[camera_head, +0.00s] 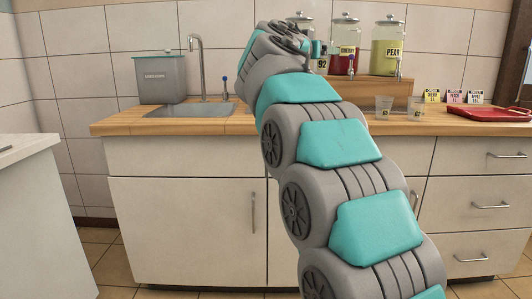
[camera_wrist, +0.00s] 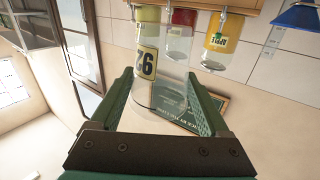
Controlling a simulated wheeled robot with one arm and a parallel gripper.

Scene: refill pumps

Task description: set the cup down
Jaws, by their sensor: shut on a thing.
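My gripper (camera_wrist: 160,76) is shut on a clear cup with a yellow label reading 92 (camera_wrist: 147,62); its green fingers lie on both sides of the cup. The cup's label (camera_head: 322,63) shows there beside a dispenser; most of the cup is hidden or hard to make out. I cannot tell whether anything is in the cup. The wooden counter top (camera_head: 240,122) lies below and is partly covered by my arm.
Glass dispensers, one marked PEAR (camera_head: 388,50), stand on a wooden riser (camera_head: 375,90). Two clear cups (camera_head: 384,106) (camera_head: 415,108) stand before it. Small label cards (camera_head: 454,97) and a red tray (camera_head: 492,114) are at right. A sink (camera_head: 190,110) and a grey bin (camera_head: 160,80) are at left.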

